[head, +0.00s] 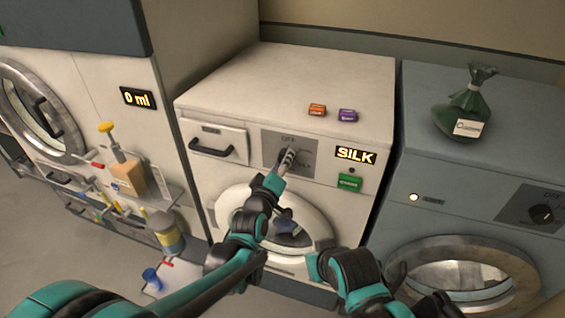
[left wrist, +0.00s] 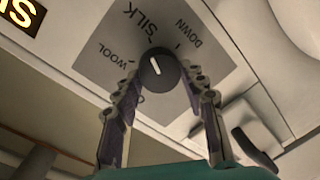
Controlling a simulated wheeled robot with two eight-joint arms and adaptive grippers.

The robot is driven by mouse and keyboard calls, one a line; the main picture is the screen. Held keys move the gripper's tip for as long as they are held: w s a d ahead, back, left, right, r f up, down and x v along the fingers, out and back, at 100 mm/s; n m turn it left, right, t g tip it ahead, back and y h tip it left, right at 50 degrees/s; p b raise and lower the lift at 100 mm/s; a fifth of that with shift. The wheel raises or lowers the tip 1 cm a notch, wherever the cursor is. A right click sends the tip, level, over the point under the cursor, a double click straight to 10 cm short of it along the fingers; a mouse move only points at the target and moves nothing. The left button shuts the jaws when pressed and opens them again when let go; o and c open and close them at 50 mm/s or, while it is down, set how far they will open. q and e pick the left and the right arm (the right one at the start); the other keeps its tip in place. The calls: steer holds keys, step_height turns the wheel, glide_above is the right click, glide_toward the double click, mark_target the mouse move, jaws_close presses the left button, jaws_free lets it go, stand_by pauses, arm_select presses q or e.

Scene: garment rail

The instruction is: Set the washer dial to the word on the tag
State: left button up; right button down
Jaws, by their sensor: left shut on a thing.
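The white washer (head: 330,85) stands in the middle of the head view. Its round black dial (left wrist: 158,67) sits on a grey panel (head: 271,140) marked WOOL, SILK and DOWN. The dial's white line points towards SILK, and the washer's lit display (head: 356,155) reads SILK. My left gripper (head: 289,156) is shut on the dial, one finger on each side in the left wrist view. A dark green tied bag (head: 462,112) with a white tag (head: 468,127) sits on the blue-grey machine. The tag's word is too small to read surely. My right arm shows, but its gripper does not.
An orange box (head: 317,110) and a purple box (head: 348,115) lie on the washer's top. A green button (head: 349,182) is below the display. The blue-grey machine (head: 480,190) has its own dial (head: 541,213). Bottles and a "0 ml" display (head: 137,98) are at left.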

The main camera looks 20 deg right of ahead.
arm_select(q)
steer(key=shift+m, duration=0.6)
steer(key=o, duration=1.2)
steer(key=shift+c, duration=0.2)
steer(key=f+v, duration=0.1)
steer(key=v, duration=1.1)
steer(key=shift+r, duration=0.4)
